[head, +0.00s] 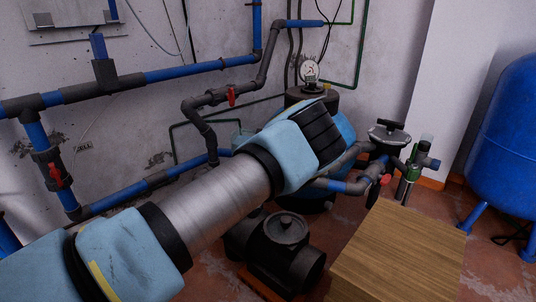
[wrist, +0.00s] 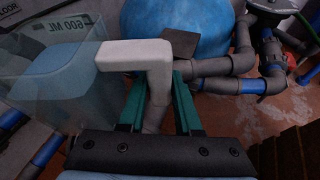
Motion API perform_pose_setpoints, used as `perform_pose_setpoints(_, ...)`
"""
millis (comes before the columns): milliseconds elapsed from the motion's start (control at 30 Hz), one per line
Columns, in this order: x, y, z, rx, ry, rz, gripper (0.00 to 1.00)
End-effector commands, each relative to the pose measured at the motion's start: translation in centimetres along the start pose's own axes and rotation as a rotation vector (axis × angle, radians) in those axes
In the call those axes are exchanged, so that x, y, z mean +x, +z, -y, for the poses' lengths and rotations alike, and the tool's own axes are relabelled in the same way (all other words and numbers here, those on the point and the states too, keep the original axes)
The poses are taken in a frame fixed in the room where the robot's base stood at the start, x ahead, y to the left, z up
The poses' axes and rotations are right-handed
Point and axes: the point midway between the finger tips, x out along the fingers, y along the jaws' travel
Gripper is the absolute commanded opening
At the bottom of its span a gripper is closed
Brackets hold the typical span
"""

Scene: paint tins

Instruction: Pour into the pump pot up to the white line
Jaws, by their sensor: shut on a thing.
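My gripper (wrist: 158,84), with green fingers in the wrist view, is shut on the white handle (wrist: 135,55) of a clear jug (wrist: 45,85). The jug is at the left of that view, marked "600 ML", with a bluish tint low down; I cannot tell the liquid level or whether it is tilted. In the head view my arm hides the gripper and most or all of the jug. A dark pump body with a round lid (head: 286,226) stands on the floor below my arm; it may be the pump pot. No white line can be made out.
A wooden block (head: 405,255) stands at the lower right. A black vessel with a T-handle (head: 388,136) and grey and blue pipes are behind it. A blue tank (head: 510,130) is at the far right. A gauge (head: 310,70) and wall pipes lie beyond my arm.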

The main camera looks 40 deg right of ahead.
Motion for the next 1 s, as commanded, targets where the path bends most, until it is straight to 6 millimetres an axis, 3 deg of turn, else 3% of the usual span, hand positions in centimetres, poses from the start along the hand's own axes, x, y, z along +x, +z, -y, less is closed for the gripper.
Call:
perform_pose_setpoints(433,-0.1,0.1,0.0,-0.016,0.002,0.003,0.0)
perform_pose_setpoints(800,1.0,-2.5,1.0,-0.143,-0.045,0.009,0.0)
perform_pose_setpoints(1000,0.8,-2.0,1.0,-0.148,-0.048,0.01,0.0)
